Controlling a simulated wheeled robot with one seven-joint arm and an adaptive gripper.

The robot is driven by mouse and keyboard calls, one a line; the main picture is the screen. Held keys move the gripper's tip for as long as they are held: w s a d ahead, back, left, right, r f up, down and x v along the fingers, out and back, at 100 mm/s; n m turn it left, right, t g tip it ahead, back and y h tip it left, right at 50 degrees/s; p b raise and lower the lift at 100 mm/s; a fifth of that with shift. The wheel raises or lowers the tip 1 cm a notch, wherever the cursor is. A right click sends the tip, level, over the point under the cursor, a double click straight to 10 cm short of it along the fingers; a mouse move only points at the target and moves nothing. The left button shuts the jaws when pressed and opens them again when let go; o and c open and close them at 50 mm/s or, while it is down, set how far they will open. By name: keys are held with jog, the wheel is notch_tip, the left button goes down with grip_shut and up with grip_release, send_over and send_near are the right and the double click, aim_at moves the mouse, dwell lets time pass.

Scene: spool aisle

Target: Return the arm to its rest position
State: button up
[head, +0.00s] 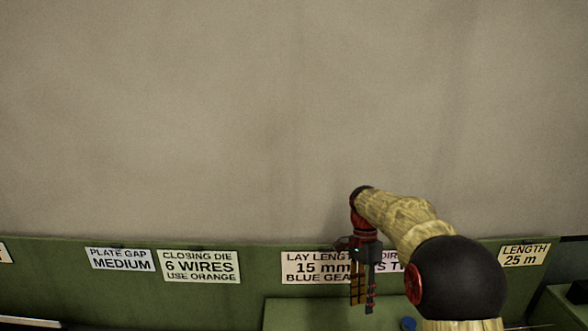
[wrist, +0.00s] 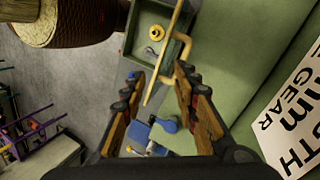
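My arm reaches in from the lower right in the head view, and my gripper (head: 361,293) hangs from its end, pointing down. It is in front of the green panel and partly covers a white sign reading 15 mm (head: 310,267). In the wrist view my gripper (wrist: 158,84) has its two wood-coloured fingers spread apart, with nothing held between them. Past the fingers, a blue item (wrist: 150,135) shows below, too partly hidden to name.
A green panel with signs such as 6 WIRES (head: 200,267) runs along the wall. In the wrist view, a green tray (wrist: 133,40) holds a yellow piece (wrist: 156,32), and a yellow bent rod (wrist: 178,50) crosses nearby. A brown spool-like object (wrist: 85,22) and a coloured rack (wrist: 30,125) stand left.

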jog(key=s+r+n+t+b, duration=0.1)
jog(key=s+n+t+b, duration=0.8)
jog(key=s, duration=1.4)
jog(key=s+f+n+b, duration=0.4)
jog(key=s+f+b, duration=0.1)
jog(key=s, duration=0.3)
jog(key=shift+f+n+t, duration=0.3)
jog(key=shift+f+n, duration=0.1)
jog(key=shift+f, duration=0.25)
